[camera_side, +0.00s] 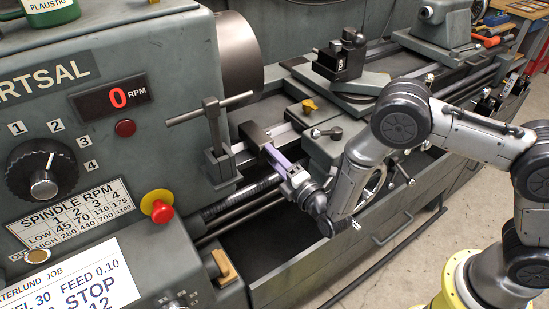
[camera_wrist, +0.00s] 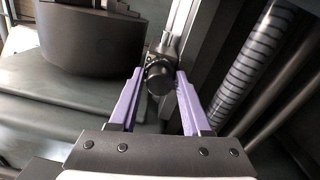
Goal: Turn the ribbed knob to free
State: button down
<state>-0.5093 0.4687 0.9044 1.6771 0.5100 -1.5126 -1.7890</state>
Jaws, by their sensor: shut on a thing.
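The ribbed knob (camera_wrist: 158,79) is a small dark round knob in the middle of the wrist view, its end face toward the camera. The knob itself is hidden or too small to tell there.
A T-handled lever (camera_side: 210,108) stands just left of my gripper. A threaded lead screw (camera_wrist: 243,72) runs close on the right in the wrist view. The chuck (camera_wrist: 92,42) is at upper left there. The carriage and tool post (camera_side: 341,62) stand behind my gripper.

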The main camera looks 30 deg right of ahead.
jog(key=c, duration=0.5)
grip_release()
jog(key=s, duration=1.4)
jog(key=shift+f, duration=0.1)
jog(key=shift+w, duration=0.1)
